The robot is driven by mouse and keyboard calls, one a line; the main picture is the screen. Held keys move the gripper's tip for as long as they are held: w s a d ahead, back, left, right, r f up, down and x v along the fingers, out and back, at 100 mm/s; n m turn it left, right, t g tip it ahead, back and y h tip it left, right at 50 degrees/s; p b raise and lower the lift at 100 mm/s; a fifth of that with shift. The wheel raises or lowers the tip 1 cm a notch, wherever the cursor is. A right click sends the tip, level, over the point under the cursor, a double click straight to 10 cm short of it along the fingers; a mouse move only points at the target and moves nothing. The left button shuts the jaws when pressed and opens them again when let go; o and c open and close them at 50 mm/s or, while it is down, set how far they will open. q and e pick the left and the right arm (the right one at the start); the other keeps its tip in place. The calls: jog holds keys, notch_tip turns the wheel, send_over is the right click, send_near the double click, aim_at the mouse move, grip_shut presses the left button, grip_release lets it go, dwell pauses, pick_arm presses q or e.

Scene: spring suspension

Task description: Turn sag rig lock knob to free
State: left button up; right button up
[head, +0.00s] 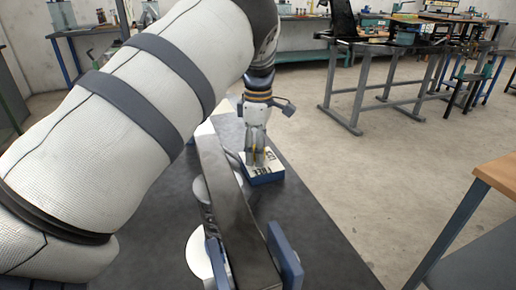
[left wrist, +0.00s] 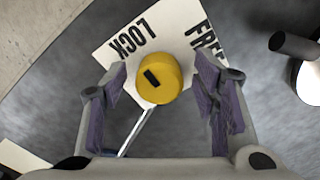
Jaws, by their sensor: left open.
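The yellow lock knob (left wrist: 158,78) shows in the left wrist view, with a short slanted black mark on its top, left of centre. It sits on a white label plate (left wrist: 178,22) printed LOCK at its upper left and FREE, partly hidden, at its upper right. In the head view the plate tops a small blue box (head: 264,176), with the knob mostly hidden by the gripper. My left gripper (head: 256,157) points down over this box. Its fingers (left wrist: 160,82) are open on either side of the knob, with a visible gap on each side. My right gripper is not in view.
A long grey metal bar (head: 226,205) with blue end plates (head: 286,254) stands close beside the box on the dark bench top (head: 315,238). In the left wrist view a dark cylinder (left wrist: 294,45) lies at upper right. A wooden-topped table (head: 498,174) stands at right.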

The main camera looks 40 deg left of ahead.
pick_arm(q)
jog(key=c, duration=1.2)
jog(key=shift+o, duration=0.2)
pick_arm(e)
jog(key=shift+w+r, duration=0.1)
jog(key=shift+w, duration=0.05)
pick_arm(q)
jog(key=m+p, duration=0.1)
jog(key=m, duration=0.3)
jog(key=shift+r, duration=0.1)
jog(key=m, duration=0.4)
jog(key=shift+m+p, duration=0.3)
jog(key=m, duration=0.4)
jog(key=shift+s, duration=0.15)
jog(key=m, duration=0.5)
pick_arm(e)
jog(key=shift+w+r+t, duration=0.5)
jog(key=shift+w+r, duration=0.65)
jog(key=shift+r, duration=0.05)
pick_arm(q)
jog(key=shift+f+m, duration=0.2)
jog(key=shift+m, duration=0.1)
